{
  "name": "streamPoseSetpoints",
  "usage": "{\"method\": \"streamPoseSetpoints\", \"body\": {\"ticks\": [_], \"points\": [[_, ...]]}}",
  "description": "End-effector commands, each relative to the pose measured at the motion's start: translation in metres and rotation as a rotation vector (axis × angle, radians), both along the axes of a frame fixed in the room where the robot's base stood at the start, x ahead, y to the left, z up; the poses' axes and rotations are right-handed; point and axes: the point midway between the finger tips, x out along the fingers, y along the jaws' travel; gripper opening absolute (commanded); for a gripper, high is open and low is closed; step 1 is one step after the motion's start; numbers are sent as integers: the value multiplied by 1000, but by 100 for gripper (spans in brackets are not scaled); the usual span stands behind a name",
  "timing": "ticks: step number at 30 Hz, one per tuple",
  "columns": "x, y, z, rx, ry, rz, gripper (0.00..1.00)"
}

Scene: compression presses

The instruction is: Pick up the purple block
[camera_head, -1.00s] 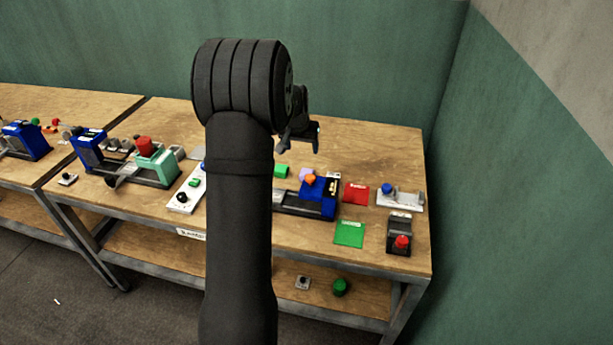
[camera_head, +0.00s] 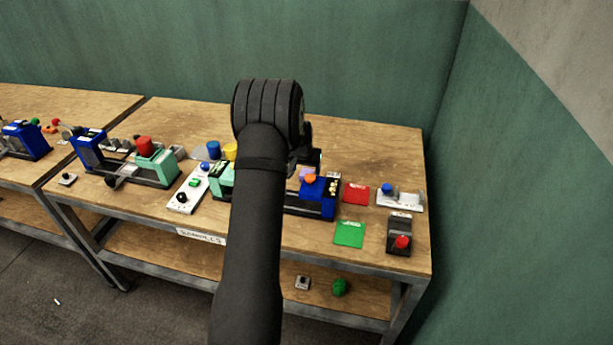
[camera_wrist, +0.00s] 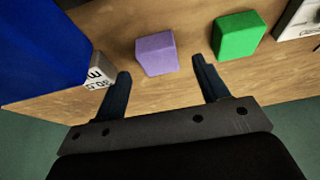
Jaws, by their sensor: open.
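The purple block (camera_wrist: 156,54) stands on the wooden table in the wrist view, just beyond and between my fingertips. In the head view a small purple patch of it (camera_head: 306,174) shows beside the blue press, partly hidden. My gripper (camera_wrist: 162,82) is open and empty, with one finger on each side of the purple block's line. The block appears apart from both fingers. In the head view my gripper (camera_head: 305,160) is mostly hidden behind my arm, close to the block.
A green block (camera_wrist: 238,36) stands close to the right finger in the wrist view. A large blue press part (camera_wrist: 40,50) with a white label stands close to the left finger. Red (camera_head: 356,194) and green (camera_head: 349,233) mats lie right of the press.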

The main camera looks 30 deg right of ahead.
Motion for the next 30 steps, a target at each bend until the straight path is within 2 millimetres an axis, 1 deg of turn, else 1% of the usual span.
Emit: {"method": "streamPoseSetpoints", "body": {"ticks": [1, 3, 6, 14, 15, 17, 18, 20, 21, 22, 30], "points": [[2, -2, -8, 0, 0, 0, 67], [4, -4, -16, 0, 1, 0, 67], [7, -7, -22, -1, 0, 0, 67], [7, -7, -24, -1, 0, 0, 67], [7, -7, -24, -1, 0, 0, 63], [7, -7, -24, -1, 0, 0, 52], [7, -7, -24, -1, 0, 0, 44], [7, -7, -24, -1, 0, 0, 32], [7, -7, -24, -1, 0, 0, 24], [7, -7, -24, -1, 0, 0, 20], [7, -7, -24, -1, -1, 0, 20]]}}
